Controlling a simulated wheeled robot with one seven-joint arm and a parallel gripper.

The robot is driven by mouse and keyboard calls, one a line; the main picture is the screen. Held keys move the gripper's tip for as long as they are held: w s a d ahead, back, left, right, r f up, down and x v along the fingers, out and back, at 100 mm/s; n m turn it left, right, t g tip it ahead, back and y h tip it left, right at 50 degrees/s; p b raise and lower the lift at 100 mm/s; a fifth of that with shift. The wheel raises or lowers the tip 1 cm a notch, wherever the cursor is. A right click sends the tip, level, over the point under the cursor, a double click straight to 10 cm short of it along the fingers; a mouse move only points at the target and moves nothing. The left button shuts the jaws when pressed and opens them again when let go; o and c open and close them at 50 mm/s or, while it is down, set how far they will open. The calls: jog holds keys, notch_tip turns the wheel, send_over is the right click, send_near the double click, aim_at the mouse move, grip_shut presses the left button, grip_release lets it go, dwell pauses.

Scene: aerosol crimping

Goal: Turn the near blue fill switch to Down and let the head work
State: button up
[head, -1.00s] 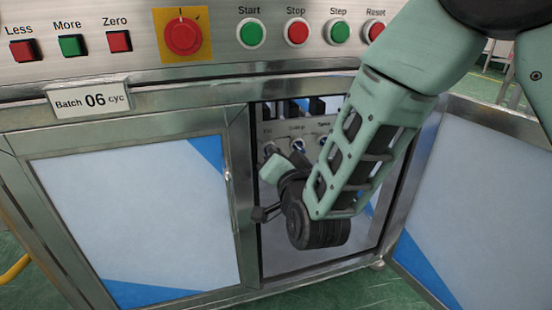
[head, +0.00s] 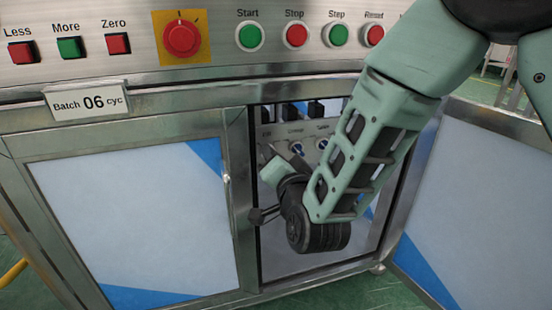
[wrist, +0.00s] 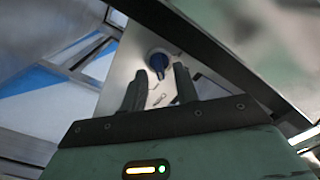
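The fill switch is a round knob with a blue handle (wrist: 157,63) on a grey panel, seen in the wrist view just beyond my fingertips. My gripper (wrist: 158,80) is open, its two dark fingers apart with nothing between them. The knob lies in line with the gap, and I see no clear contact. In the head view my gripper (head: 278,170) reaches into the open cabinet in front of the panel. There the fill switch is mostly hidden by my gripper; its label shows. The switch's exact setting is not readable.
The door frame post (head: 238,190) is close on the left. An open door (head: 480,190) stands right. Push buttons (head: 250,36) line the console above.

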jog(key=p+v, duration=1.3)
jog(key=v, duration=0.4)
jog(key=shift+s, duration=0.2)
jog(key=shift+d+r, duration=0.1)
dwell(0.4)
